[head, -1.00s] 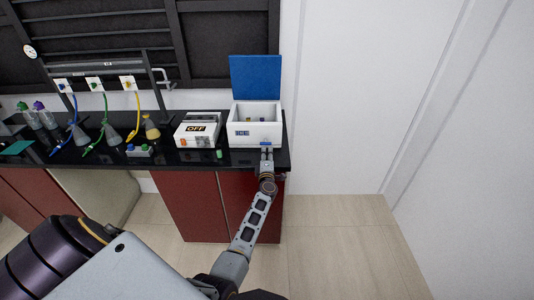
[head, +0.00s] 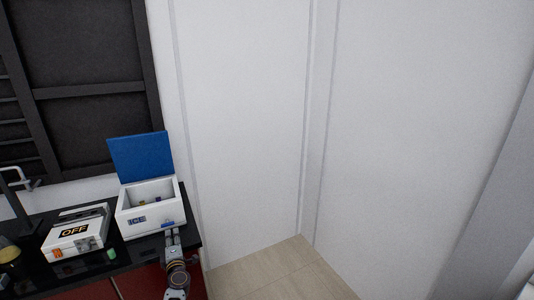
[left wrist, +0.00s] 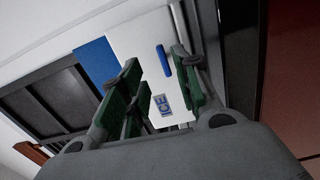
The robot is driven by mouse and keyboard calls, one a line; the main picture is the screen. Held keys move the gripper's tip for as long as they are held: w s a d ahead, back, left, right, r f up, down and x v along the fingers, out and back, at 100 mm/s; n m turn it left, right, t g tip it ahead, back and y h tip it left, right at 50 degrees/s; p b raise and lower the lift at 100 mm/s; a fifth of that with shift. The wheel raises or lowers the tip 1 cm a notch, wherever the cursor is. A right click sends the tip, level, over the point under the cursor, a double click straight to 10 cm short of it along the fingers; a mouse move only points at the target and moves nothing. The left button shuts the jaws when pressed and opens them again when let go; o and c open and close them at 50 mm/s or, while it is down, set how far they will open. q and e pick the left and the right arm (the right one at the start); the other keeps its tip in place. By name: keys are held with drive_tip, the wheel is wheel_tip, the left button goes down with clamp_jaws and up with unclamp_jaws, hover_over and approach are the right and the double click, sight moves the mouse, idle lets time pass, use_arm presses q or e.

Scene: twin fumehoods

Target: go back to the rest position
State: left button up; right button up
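My left gripper (head: 172,238) is in front of the white ice box (head: 136,223), at its lower right front. In the left wrist view the two green-padded fingers (left wrist: 155,90) stand apart with nothing held between them. The ice box (left wrist: 150,50) with its blue handle lies beyond the fingers; whether they touch it I cannot tell. The box's blue lid (head: 142,156) is raised, and small items show inside. My right gripper is not in either view.
The black bench top (head: 190,246) ends just right of the ice box. White walls (head: 250,120) stand behind and to the right; bare floor (head: 290,272) shows below.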

use_arm(q)
drive_tip(key=s+d+f+m+g+h, duration=0.1)
drive_tip(key=s+d+m+g+h, duration=0.1)
drive_tip(key=s+d+m+h, duration=0.6)
drive_tip(key=s+d+f+m+g+h, duration=0.1)
drive_tip(key=s+d+m+h, duration=0.4)
drive_tip(key=d+m, duration=0.65)
drive_tip(key=s+f+m+g+y, duration=0.1)
drive_tip(key=s+m+g+y, duration=0.6)
drive_tip(key=s, duration=1.9)
wheel_tip(320, 180, down, 33)
drive_tip(key=s+g+h, duration=0.3)
drive_tip(key=g, duration=0.1)
drive_tip(key=s+a+f, duration=0.3)
drive_tip(key=s+f, duration=1.7)
drive_tip(key=s, duration=0.1)
drive_tip(key=shift+s+a+n+g, duration=0.15)
drive_tip(key=shift+s+n+g, duration=0.2)
drive_tip(key=shift+g, duration=0.05)
